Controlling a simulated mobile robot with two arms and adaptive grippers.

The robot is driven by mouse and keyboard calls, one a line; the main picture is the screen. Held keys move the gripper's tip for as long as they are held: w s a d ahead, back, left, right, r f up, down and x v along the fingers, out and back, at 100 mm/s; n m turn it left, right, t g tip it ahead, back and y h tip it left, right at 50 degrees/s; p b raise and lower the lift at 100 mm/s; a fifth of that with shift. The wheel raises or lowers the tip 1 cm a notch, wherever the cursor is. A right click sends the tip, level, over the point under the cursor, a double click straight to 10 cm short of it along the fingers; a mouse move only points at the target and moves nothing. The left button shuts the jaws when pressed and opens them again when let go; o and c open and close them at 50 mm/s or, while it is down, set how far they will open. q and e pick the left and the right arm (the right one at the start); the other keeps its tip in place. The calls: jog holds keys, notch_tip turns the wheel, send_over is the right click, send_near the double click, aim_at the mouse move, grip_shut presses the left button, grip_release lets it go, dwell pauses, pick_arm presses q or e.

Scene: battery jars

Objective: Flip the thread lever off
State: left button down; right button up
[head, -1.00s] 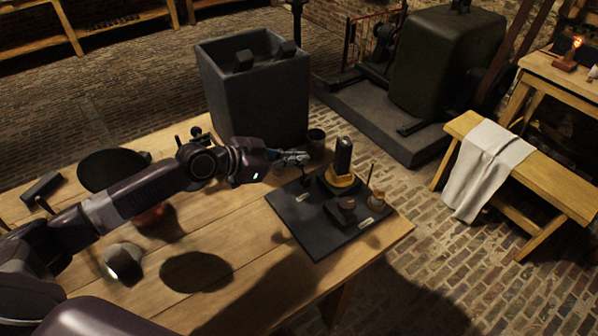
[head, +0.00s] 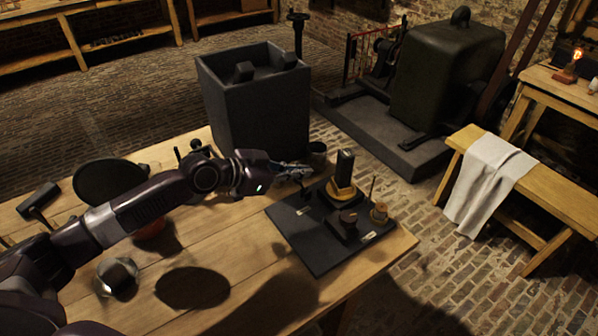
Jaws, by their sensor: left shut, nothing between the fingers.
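A dark board (head: 318,257) lies on the right end of the wooden table. Small pale labels lie on the board. I cannot tell which piece is the thread lever. My left gripper (head: 300,172) is shut and empty, above the board's far left corner, left of the upright block. Whether it touches anything is unclear. My right gripper is not in view.
A tall dark open bin (head: 253,115) stands behind my left gripper, with a small dark cup (head: 317,152) beside it. Dark round discs, a metal jar (head: 117,274) and a dark hammer-like tool (head: 38,200) are on the table's left.

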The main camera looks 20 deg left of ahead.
pick_arm(q)
jog(key=shift+w+d+r+p, duration=0.1)
jog(key=shift+d+r+p, duration=0.05)
jog(key=shift+r+p, duration=0.4)
jog(key=r+v, duration=0.1)
jog(key=v, duration=0.8)
jog(key=shift+d+b, duration=0.35)
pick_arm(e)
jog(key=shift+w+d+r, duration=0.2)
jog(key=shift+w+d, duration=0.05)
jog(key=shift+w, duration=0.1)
